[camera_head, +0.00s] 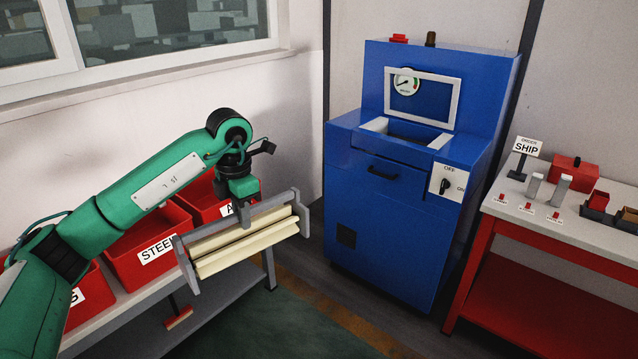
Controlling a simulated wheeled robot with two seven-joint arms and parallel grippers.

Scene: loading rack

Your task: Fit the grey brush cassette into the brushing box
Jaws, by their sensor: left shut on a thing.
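The grey brush cassette (242,219) has a grey frame with end plates and cream brush strips (247,246) along its lower side. My left gripper (243,208) is shut on the cassette's top bar and holds it in the air, slightly tilted, in front of the red bins. The fingertips are partly hidden by the wrist and frame. The brushing box is the blue cabinet (385,220) to the right. It has an open slot (408,131) with pale edges in its top, apart from the cassette. My right gripper is not in view.
Red bins (130,262) with labels, one reading STEEL, stand on a grey bench (140,318) at left. A red table (560,225) with a SHIP sign (526,148) and small parts stands at right. Floor between bench and cabinet is clear.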

